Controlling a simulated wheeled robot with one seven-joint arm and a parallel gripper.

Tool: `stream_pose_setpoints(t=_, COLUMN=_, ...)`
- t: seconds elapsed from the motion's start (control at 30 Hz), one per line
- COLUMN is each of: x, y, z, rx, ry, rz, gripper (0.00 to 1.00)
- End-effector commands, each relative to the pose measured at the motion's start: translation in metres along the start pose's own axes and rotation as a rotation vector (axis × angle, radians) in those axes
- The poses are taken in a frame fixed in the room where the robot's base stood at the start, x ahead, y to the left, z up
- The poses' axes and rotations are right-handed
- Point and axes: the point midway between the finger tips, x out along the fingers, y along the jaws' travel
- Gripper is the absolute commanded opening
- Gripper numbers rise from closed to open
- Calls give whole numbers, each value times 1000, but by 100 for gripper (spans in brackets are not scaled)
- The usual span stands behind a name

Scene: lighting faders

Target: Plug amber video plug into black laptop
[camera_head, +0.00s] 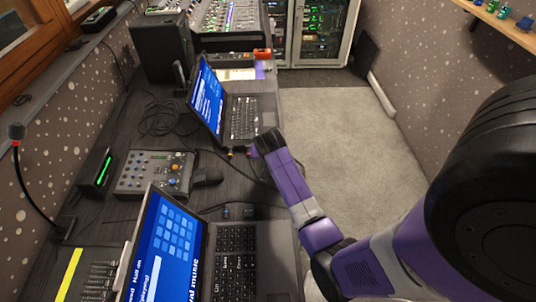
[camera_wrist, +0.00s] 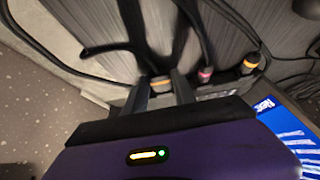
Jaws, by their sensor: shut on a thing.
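The black laptop (camera_head: 243,117) stands open on the desk with a lit blue screen. Its blue screen also shows at the right edge of the wrist view (camera_wrist: 288,128). My gripper (camera_head: 256,146) is low beside the laptop's near edge. In the wrist view my gripper (camera_wrist: 161,88) is shut on a dark plug with an amber band (camera_wrist: 160,80), its cable running up and left. A pink-banded plug (camera_wrist: 205,74) and another amber-banded plug (camera_wrist: 250,63) are to its right, by a dark edge. My fingers hide the held plug's tip, so I cannot tell whether it is seated.
A second, grey laptop (camera_head: 258,262) is open in the foreground. Loose black cables lie on the desk. The carpet (camera_head: 325,130) at right is clear.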

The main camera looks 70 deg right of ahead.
Motion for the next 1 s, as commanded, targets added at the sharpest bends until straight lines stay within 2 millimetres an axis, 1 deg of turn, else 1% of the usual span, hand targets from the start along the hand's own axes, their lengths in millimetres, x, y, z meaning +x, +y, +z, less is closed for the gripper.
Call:
stream_pose_setpoints(t=0.03, x=0, y=0, z=-3, rx=3, ry=8, rz=-1, gripper=0)
stream_pose_setpoints(t=0.3, x=0, y=0, z=-4, rx=3, ry=10, rz=-1, gripper=0)
stream_pose_setpoints(t=0.33, x=0, y=0, z=-4, rx=3, ry=10, rz=-1, gripper=34)
stream_pose_setpoints(t=0.43, x=0, y=0, z=-4, rx=3, ry=9, rz=-1, gripper=53)
stream_pose_setpoints(t=0.47, x=0, y=0, z=-3, rx=3, ry=8, rz=-1, gripper=57)
stream_pose_setpoints(t=0.8, x=-2, y=0, z=-2, rx=1, ry=5, rz=-1, gripper=57)
stream_pose_setpoints(t=0.87, x=-6, y=0, z=-2, rx=1, ry=6, rz=-1, gripper=57)
stream_pose_setpoints(t=1.0, x=-24, y=0, z=-2, rx=0, ry=6, rz=-1, gripper=57)
